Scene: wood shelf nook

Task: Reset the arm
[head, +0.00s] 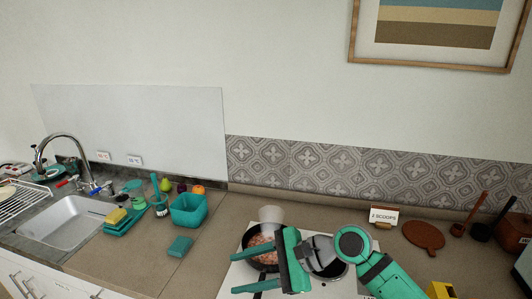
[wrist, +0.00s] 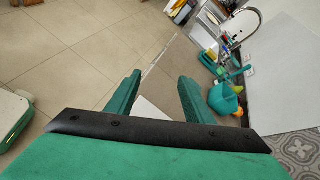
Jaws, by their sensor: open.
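My gripper (head: 249,273) is green and hangs over the white hob (head: 238,273) at the front of the counter, with its fingers pointing left. In the wrist view my gripper (wrist: 160,75) is open, the two green fingers apart with nothing between them. Beyond the fingers that view shows floor tiles and the counter's edge. My arm reaches in from the lower right of the head view. A dark pan (head: 250,238) with pinkish-brown food lies behind the gripper and is partly hidden by it.
A teal bin (head: 189,209), teal block (head: 180,246) and sink (head: 70,222) are left. A "2 SCOOPS" card (head: 384,215), round wooden board (head: 424,236) and yellow object (head: 440,290) are right. Air above the counter is clear.

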